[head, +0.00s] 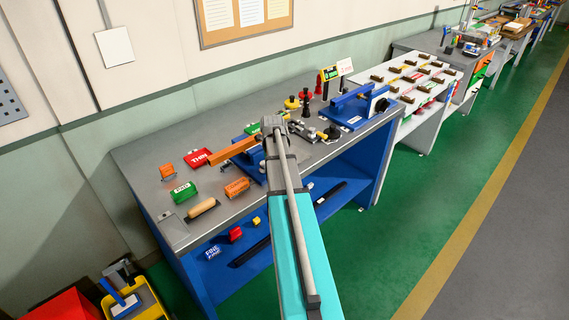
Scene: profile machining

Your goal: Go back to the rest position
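My arm reaches from the bottom middle of the head view up over the workbench (137,152). It shows a teal link and a grey link, ending at a dark grey joint above the bench. My gripper does not show; I cannot see its fingers or anything held in them. The rest position is not marked by anything in view.
On the bench are an orange bar (232,150), a green box (183,193), a wooden-handled tool (202,208) and a blue fixture (352,108). A white parts table (412,78) stands beyond. A yellow bin (150,301) is at lower left. Green floor (440,190) is clear at right.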

